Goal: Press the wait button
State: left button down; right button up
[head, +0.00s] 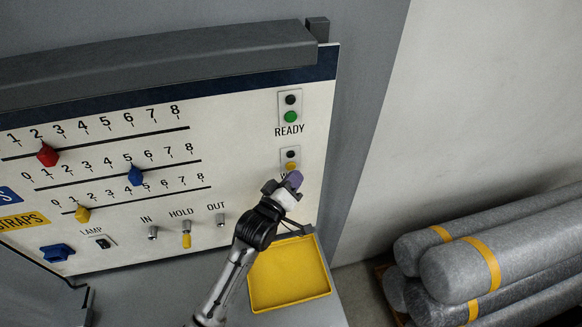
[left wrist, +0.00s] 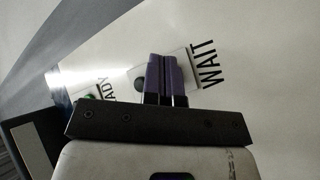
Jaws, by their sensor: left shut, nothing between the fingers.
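The wait button (head: 291,166) is yellow and sits on a small pale plate on the right side of the control panel, below a dark round lamp (head: 291,155). Its label is mostly covered by my gripper in the head view, but WAIT (left wrist: 208,63) reads clearly in the left wrist view. My left gripper (head: 294,180) has purple fingers, shut with nothing between them, right at the lower edge of the button. In the left wrist view the fingers (left wrist: 165,78) lie over the plate and hide the button. I cannot tell whether they touch it. My right gripper is not in view.
Above is the READY plate with a green button (head: 290,117). Sliders with red (head: 47,154), blue (head: 135,176) and yellow (head: 83,214) knobs and several toggle switches lie left. A yellow tray (head: 290,302) is below. Grey cylinders (head: 480,264) are stacked at right.

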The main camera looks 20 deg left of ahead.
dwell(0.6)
pick_arm(q)
jog(key=shift+w+a, duration=0.1)
jog(key=shift+w, duration=0.05)
jog(key=shift+w+a, duration=0.2)
dwell(0.3)
jog(key=shift+s+d+p, duration=0.1)
jog(key=shift+p, duration=0.2)
jog(key=shift+s+d, duration=0.2)
jog(key=shift+s, duration=0.05)
jog(key=shift+p, duration=0.35)
